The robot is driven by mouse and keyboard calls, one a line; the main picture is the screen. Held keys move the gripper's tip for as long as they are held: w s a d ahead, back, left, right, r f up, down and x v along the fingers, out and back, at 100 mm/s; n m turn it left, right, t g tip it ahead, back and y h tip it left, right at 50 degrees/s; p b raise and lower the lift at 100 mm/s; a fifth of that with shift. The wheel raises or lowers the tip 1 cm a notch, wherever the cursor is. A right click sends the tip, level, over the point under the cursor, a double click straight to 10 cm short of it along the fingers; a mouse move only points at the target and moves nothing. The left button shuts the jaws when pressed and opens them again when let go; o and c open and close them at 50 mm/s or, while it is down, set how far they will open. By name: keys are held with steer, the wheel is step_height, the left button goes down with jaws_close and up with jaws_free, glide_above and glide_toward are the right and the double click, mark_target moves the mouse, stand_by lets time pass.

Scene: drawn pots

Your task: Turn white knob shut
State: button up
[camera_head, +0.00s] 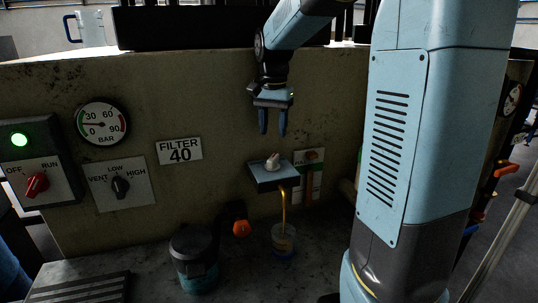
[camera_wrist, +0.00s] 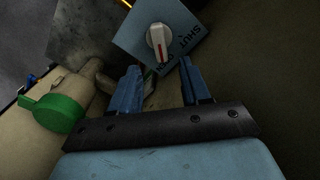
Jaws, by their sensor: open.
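The white knob (camera_head: 272,160) sits on top of a small dark block (camera_head: 270,177) that juts from the wall. In the wrist view the white knob (camera_wrist: 159,42) has a red line on it, and its blue-grey plate (camera_wrist: 135,38) carries the word SHUT to the right of the knob. My gripper (camera_head: 272,135) is open and empty, pointing down above the knob and apart from it. In the wrist view my gripper's fingers (camera_wrist: 158,66) are spread, with the knob beyond their tips. An amber stream (camera_head: 284,205) runs from the block down into a clear cup (camera_head: 284,240).
A red knob (camera_head: 37,184) and a black knob (camera_head: 121,185) are on wall panels at left, below a pressure gauge (camera_head: 101,122). A green cap (camera_wrist: 58,113) shows in the wrist view.

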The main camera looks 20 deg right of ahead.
mark_target(273, 156)
step_height(273, 156, down, 8)
steer(key=shift+f, duration=0.25)
